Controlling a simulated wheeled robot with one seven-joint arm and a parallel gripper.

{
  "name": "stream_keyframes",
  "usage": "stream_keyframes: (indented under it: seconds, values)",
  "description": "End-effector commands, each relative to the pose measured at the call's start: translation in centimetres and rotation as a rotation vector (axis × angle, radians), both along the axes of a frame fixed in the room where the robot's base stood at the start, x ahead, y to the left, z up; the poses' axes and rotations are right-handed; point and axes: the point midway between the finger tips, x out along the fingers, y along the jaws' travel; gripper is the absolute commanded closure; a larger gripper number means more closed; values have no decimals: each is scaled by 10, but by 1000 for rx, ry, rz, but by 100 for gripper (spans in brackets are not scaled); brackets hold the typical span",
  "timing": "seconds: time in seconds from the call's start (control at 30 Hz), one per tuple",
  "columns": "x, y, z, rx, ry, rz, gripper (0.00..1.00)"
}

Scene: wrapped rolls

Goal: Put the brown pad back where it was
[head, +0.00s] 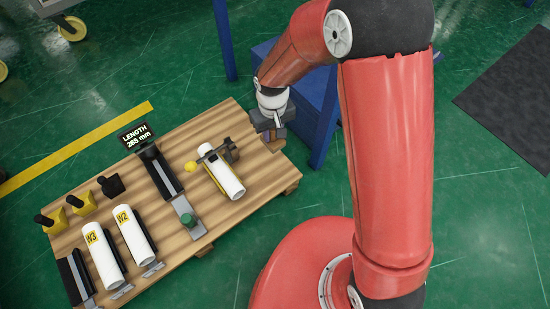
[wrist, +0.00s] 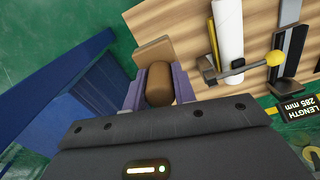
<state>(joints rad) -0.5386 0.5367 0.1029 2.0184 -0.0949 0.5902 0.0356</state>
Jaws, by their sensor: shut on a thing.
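The brown pad (head: 275,144) is at the right corner of the wooden pallet-like board (head: 235,118), just under my gripper (head: 271,133). In the wrist view, a rounded brown grip (wrist: 159,88) sits between the two fingers of my gripper (wrist: 158,82). A flat brown block (wrist: 153,52), seemingly the pad's body, shows just beyond the fingertips. My gripper is shut on the brown grip. Whether the pad touches the board is hard to tell. Its underside is hidden.
A white roll (head: 227,181) lies left of my gripper, with a yellow-knobbed lever (head: 191,167) across it. Rolls W2 (head: 134,231) and W3 (head: 103,259) lie further left. A display (head: 136,137) reads 285 mm. A blue structure (head: 318,95) stands close behind the board's right corner.

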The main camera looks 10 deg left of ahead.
Motion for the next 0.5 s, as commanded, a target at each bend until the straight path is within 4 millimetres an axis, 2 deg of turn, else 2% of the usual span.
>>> stream_keyframes:
  seconds: [0.03, 0.3, 0.5]
  values:
    - [-1, -1, -19, -4, 5, 0, 98]
    - [-1, -1, -91, -4, 5, -2, 98]
    - [0, -1, -125, -2, 2, -2, 98]
